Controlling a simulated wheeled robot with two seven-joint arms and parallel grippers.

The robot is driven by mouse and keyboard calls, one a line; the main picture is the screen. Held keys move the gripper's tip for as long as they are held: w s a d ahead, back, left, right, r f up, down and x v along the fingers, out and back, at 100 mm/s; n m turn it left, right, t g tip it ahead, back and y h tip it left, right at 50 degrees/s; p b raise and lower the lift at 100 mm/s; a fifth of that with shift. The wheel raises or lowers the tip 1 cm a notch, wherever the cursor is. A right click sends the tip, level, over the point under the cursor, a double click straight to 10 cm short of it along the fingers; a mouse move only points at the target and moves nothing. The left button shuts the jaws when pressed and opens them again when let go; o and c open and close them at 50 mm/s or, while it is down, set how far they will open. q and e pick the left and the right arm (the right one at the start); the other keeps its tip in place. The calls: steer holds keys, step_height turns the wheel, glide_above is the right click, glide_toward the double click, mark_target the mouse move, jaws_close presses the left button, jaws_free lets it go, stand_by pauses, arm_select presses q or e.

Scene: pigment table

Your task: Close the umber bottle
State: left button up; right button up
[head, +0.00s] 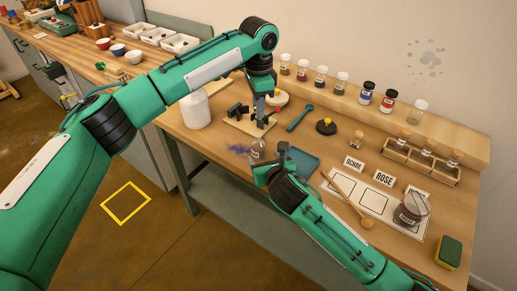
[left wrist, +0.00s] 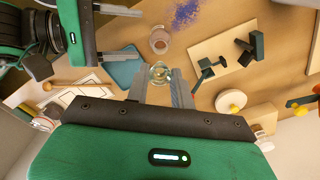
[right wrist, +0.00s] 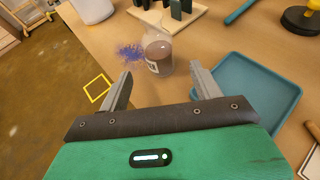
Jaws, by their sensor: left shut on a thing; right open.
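The umber bottle (head: 258,150), a small clear glass bottle with brownish contents and a pale label, stands upright near the table's front edge. It is uncapped in the left wrist view (left wrist: 159,41). My left gripper (head: 261,118) is above the bottle, shut on a small round glassy stopper (left wrist: 160,73), apart from the bottle. The stopper is too small to make out in the head view. My right gripper (right wrist: 162,88) is open and low, with the bottle (right wrist: 158,57) just beyond its fingertips; it does not grip it.
A blue powder spill (right wrist: 130,52) lies beside the bottle. A teal tray (right wrist: 245,88) is close on the right. A wooden board with dark blocks (left wrist: 225,62) stands behind. A black lid with a yellow knob (head: 326,127) and a white container (head: 195,110) are nearby.

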mark_target(260, 153)
steer(key=x, duration=0.7)
steer(key=shift+w, duration=0.1)
jaws_close()
arm_select(q)
steer(key=shift+f, duration=2.5)
steer(key=shift+f, duration=0.1)
steer(key=shift+f, duration=0.8)
steer(key=shift+f, duration=0.65)
arm_select(e)
steer(key=shift+f, duration=0.1)
arm_select(q)
steer(key=o, duration=1)
